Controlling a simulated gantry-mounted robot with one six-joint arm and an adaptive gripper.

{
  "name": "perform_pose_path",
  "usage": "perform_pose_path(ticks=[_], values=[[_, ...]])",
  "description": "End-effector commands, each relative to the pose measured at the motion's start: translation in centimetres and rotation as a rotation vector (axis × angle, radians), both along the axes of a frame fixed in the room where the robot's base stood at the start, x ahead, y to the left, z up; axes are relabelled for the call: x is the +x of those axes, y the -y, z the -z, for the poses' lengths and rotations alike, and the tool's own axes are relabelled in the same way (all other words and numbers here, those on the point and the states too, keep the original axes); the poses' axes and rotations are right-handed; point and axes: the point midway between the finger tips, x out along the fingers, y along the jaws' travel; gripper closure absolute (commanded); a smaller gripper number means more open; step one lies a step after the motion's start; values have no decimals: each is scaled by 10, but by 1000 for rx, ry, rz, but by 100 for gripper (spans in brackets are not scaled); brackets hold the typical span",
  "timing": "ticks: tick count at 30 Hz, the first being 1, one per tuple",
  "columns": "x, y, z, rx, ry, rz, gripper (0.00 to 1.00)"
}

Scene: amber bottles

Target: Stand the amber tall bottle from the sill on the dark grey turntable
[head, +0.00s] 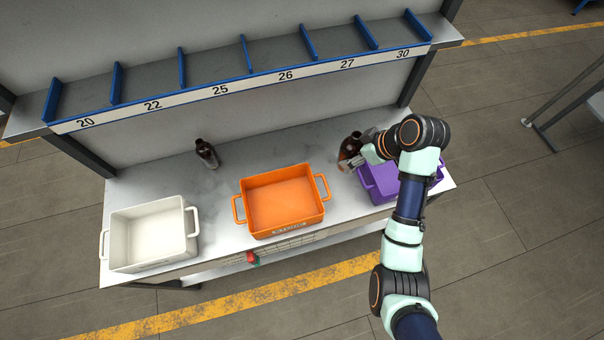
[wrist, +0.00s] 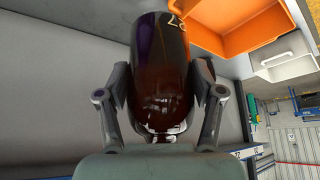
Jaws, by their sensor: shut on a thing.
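An amber bottle (head: 348,145) is between the fingers of my gripper (head: 357,160), at the right of the bench behind the purple bin. The wrist view shows the glossy dark brown bottle (wrist: 160,60) filling the space between both fingers (wrist: 158,88), which press on its sides. I cannot tell whether its base touches the bench. A second dark amber bottle (head: 206,153) stands at the back left of the bench, apart from my gripper. I see no dark grey turntable, and I cannot make out a sill.
An orange bin (head: 281,227) stands mid-bench, a white bin (head: 150,263) at the left, and a purple bin (head: 372,188) at the right under my arm. A numbered shelf (head: 240,92) with blue dividers overhangs the back. Bare bench lies between the two bottles.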

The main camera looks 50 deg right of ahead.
Motion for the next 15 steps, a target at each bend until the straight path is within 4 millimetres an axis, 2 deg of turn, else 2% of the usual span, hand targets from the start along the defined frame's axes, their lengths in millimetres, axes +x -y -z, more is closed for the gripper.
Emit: perform_pose_path(ticks=[10,13,15], values=[[0,1,1,0,1,0,76],[-1,0,16,4,-1,0,76],[-1,-1,37,6,-2,0,76]])
